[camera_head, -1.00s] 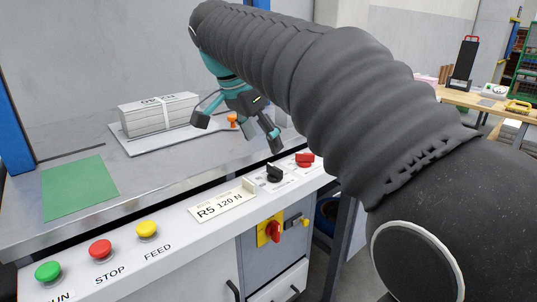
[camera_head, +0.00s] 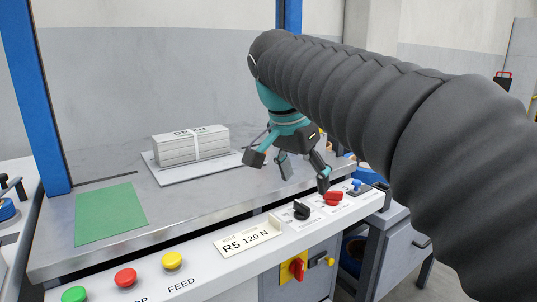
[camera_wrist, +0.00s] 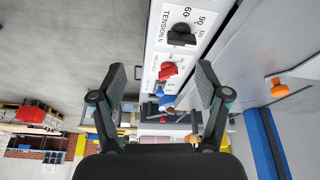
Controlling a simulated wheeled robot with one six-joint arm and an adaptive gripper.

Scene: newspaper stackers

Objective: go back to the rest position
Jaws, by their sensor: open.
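My gripper (camera_head: 290,170) is open and empty above the right part of the machine's table, close to the front panel. In the wrist view my gripper (camera_wrist: 160,85) shows its two fingers spread apart with nothing between them. A red knob (camera_head: 333,198) and a black knob (camera_head: 301,211) are on the panel below and in front of the fingers. The same red knob (camera_wrist: 168,71) and black knob (camera_wrist: 181,35) show in the wrist view. My arm crosses the right half of the head view and hides what lies behind it.
A strapped newspaper bundle (camera_head: 190,145) lies on a pale plate (camera_head: 190,173) on the metal table (camera_head: 180,205). A green sheet (camera_head: 111,213) lies to its left. Green, red (camera_head: 125,277) and yellow (camera_head: 172,260) buttons line the panel. A blue post (camera_head: 35,95) stands at left.

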